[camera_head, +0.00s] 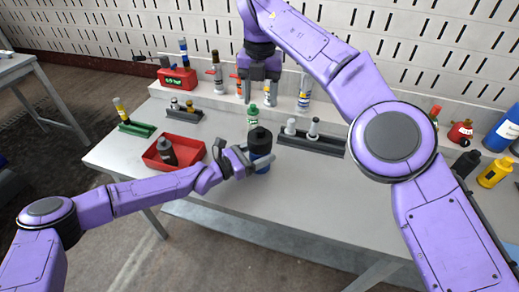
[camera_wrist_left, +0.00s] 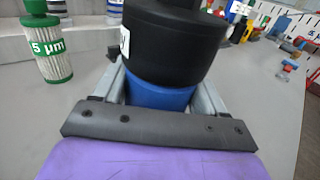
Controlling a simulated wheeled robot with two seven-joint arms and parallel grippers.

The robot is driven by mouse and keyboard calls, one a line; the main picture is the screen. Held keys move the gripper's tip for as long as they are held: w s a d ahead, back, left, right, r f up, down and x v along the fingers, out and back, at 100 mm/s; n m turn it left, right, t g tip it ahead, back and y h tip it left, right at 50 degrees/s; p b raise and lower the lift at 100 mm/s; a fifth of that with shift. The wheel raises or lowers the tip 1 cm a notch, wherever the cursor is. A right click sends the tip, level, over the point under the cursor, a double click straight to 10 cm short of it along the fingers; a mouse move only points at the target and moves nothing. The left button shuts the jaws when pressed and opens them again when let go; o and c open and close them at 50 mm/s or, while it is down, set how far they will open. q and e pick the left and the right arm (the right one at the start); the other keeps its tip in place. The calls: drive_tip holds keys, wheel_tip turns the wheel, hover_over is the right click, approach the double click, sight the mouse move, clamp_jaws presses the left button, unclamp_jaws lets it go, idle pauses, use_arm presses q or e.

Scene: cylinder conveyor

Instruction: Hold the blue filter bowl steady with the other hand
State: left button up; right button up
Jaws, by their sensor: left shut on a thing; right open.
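The blue filter bowl (camera_head: 261,164) stands upright on the table with a black head (camera_head: 260,141) on top. In the left wrist view the blue bowl (camera_wrist_left: 160,95) sits between my finger bars, under the wide black head (camera_wrist_left: 175,45). My left gripper (camera_head: 262,162) is shut on the bowl from the left side. My right gripper (camera_head: 259,88) is open, pointing down near the back ledge, apart from the bowl. A white filter cartridge with a green top (camera_head: 252,118) stands behind the bowl; its "5 µm" label shows in the left wrist view (camera_wrist_left: 48,55).
A red tray (camera_head: 150,160) holding a dark bottle (camera_head: 167,152) lies left of the bowl. A dark rack (camera_head: 330,146) with light pegs stands to the right. Bottles line the back ledge. The table's front right area is clear.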

sight(262, 136)
drive_tip(key=o, duration=0.5)
drive_tip(key=shift+w+d+r, duration=0.1)
drive_tip(key=shift+d+r, duration=0.1)
drive_tip(key=shift+d, duration=0.4)
drive_tip(key=shift+o, duration=0.8)
drive_tip(key=shift+d+f+n, duration=0.1)
drive_tip(key=shift+f+n, duration=0.25)
drive_tip(key=shift+n, duration=0.85)
drive_tip(key=n, duration=0.2)
drive_tip(key=f+n, duration=0.1)
drive_tip(key=n, duration=0.2)
drive_tip(key=shift+s+f+n, duration=0.25)
drive_tip(key=shift+f+n, duration=0.05)
drive_tip(key=shift+n, duration=0.1)
drive_tip(key=n, duration=0.2)
drive_tip(key=a+f+n, duration=0.1)
drive_tip(key=n, duration=0.1)
wheel_tip(262, 136, down, 12)
drive_tip(key=shift+r, duration=0.15)
drive_tip(key=c, duration=1.2)
drive_tip(key=o, duration=1.1)
